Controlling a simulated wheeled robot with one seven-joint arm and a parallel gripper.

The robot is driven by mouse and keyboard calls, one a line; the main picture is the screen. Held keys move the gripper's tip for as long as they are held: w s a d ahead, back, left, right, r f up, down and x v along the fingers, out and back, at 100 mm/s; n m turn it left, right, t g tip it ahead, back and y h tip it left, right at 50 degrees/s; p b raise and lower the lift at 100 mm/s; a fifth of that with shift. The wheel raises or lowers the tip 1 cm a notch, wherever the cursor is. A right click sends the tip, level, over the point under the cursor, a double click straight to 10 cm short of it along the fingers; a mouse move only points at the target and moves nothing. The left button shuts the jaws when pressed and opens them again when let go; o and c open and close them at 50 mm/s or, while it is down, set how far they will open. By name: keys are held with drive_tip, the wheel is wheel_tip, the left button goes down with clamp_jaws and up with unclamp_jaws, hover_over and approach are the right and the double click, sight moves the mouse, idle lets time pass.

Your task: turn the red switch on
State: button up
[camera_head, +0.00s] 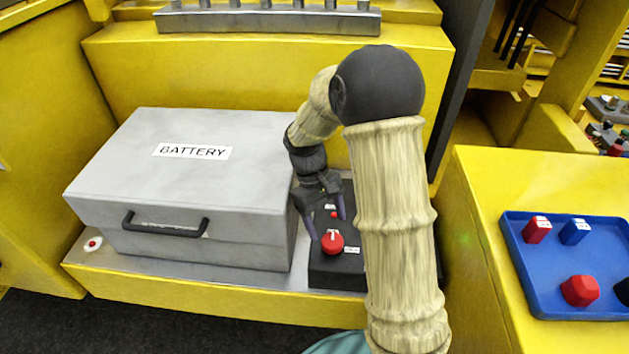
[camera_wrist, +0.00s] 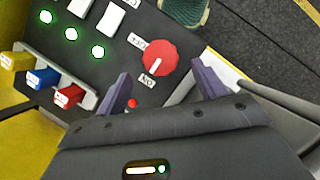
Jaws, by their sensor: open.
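The red switch (camera_head: 332,242) is a round red knob with a white line, on a black control box (camera_head: 333,270) beside the battery box. In the wrist view the red switch (camera_wrist: 155,58) lies just beyond my fingertips, between their two lines. A label that seems to read "NO" is beside it, and another label is on its other side. My gripper (camera_head: 325,214) is open and points down above the box. Both fingers show in the wrist view (camera_wrist: 160,82), apart and empty. I cannot tell whether they touch the knob. My arm hides the box's right side.
A grey battery box (camera_head: 200,170) with a black handle stands left of the control box. In the wrist view, a red fuse (camera_wrist: 68,96), a blue one, a yellow one and green lights are on the panel. A blue tray (camera_head: 530,290) with coloured blocks is at the right.

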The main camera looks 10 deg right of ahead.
drive_tip(key=b+v, duration=0.2)
drive_tip(key=v, duration=1)
drive_tip(key=shift+w+r, duration=0.15)
drive_tip(key=shift+r, duration=0.1)
drive_tip(key=shift+a, duration=0.15)
drive_tip(key=m+t+y+b, duration=0.2)
drive_tip(key=m+t, duration=0.1)
hover_over(327, 244)
wheel_tip(327, 244, down, 8)
drive_tip(key=shift+f, duration=0.1)
drive_tip(key=s+d+f+m+t+b, duration=0.1)
drive_tip(key=s+f+m+t, duration=0.1)
drive_tip(key=s, duration=0.5)
wheel_tip(327, 244, down, 3)
drive_tip(key=shift+d+r+m+t, duration=0.15)
drive_tip(key=shift+d+m+t, duration=0.15)
drive_tip(key=shift+t, duration=0.4)
drive_tip(key=shift+s, duration=0.1)
